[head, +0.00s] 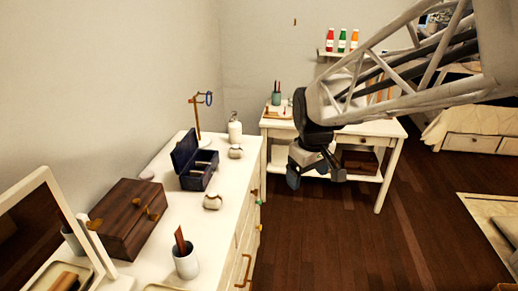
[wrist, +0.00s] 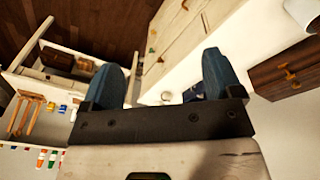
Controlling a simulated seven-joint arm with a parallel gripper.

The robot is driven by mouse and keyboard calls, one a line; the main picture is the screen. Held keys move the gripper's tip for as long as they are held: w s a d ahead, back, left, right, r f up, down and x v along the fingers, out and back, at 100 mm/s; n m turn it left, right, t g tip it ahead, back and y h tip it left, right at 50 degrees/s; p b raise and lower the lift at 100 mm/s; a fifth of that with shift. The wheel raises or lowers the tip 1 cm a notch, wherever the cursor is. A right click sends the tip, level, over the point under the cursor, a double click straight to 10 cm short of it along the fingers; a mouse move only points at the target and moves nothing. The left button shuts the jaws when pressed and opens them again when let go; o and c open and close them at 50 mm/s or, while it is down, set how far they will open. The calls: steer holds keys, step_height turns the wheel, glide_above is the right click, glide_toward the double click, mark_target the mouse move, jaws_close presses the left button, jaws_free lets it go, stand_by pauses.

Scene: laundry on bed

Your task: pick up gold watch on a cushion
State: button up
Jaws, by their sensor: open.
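Two small pale cushions, each with a band around it, stand on the white dresser top in the head view. One cushion (head: 212,201) is near the dresser's right edge, and the other cushion (head: 236,151) is farther back. They look like watches on cushions, but I cannot tell which is the gold one. A small pale item (wrist: 166,96) on the dresser in the wrist view may be one of them. My gripper (head: 316,176) is open and empty, in the air right of the dresser. Its two blue fingers (wrist: 163,72) show apart in the wrist view.
The dresser (head: 226,226) also holds an open blue box (head: 197,181), a brown wooden box (head: 127,215), a cup (head: 186,262), a mirror, a white bottle (head: 235,130) and a thin stand (head: 196,115). A white desk (head: 390,131) stands behind my gripper.

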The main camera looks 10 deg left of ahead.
steer(key=w+a+f+n, duration=0.2)
steer(key=w+a+f, duration=0.15)
steer(key=a, duration=0.35)
steer(key=w+a+f+n, duration=0.2)
steer(key=w+a, duration=0.3)
steer(key=a, duration=0.2)
steer(key=n+g, duration=0.1)
steer(key=n, duration=0.4)
glide_above(211, 194)
step_height(211, 194, down, 10)
steer(key=shift+s+a+f, duration=0.1)
steer(key=shift+a+f, duration=0.05)
steer(key=shift+f, duration=1.3)
steer(key=shift+d+f, duration=0.2)
steer(key=shift+f, duration=2.4)
steer(key=c, duration=1)
